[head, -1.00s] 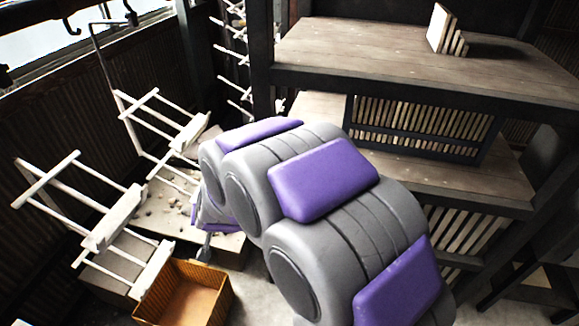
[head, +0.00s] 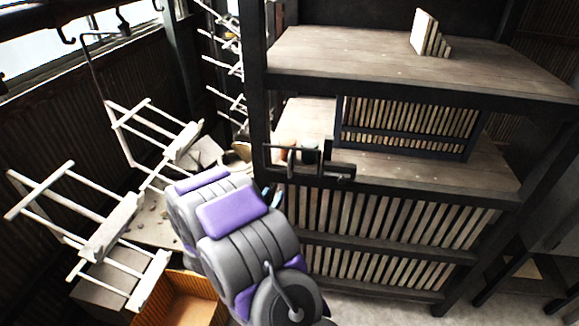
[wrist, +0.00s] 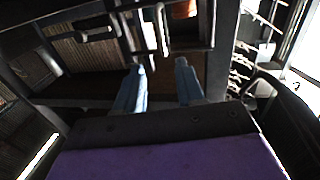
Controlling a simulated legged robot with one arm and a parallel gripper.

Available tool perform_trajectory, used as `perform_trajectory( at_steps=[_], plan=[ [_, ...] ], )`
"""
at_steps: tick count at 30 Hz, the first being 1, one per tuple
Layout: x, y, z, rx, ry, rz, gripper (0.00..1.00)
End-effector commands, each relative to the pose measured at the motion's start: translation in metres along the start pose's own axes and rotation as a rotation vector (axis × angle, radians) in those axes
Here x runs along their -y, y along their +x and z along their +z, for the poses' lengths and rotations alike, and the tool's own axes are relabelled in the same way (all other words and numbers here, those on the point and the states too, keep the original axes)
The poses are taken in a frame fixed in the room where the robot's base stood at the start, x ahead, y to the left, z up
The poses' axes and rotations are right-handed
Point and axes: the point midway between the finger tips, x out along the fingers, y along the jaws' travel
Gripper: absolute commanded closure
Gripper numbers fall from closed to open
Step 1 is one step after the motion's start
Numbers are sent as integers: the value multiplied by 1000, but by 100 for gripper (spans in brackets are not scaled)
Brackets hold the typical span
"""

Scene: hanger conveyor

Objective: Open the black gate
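A black bent bar with a blocky end (head: 338,170) runs across the left of that shelf's front. Which of these is the black gate I cannot tell for sure. In the wrist view, black bars (wrist: 162,30) cross just beyond my fingertips. My gripper (wrist: 160,65) has two blue fingers spread apart with nothing between them. In the head view, part of my gripper (head: 272,194) shows low and left of the bar, mostly hidden behind my arm.
Small round pots (head: 309,150) stand behind the bar. A stepped pale block (head: 429,35) is on the top shelf. White racks (head: 105,235) hang at left, above an orange-brown box (head: 190,300). A dark post (head: 254,90) edges the shelf. Floor shows at lower right.

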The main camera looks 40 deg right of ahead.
Motion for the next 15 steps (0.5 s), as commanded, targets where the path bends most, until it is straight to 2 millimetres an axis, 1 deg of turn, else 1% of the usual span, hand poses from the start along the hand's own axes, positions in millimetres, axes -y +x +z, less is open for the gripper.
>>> perform_trajectory(
  at_steps=[5, 15],
  plan=[
    [2, 15, -1, -6, 1, 2, 62],
    [2, 70, -1, -4, 3, 1, 62]
  ],
)
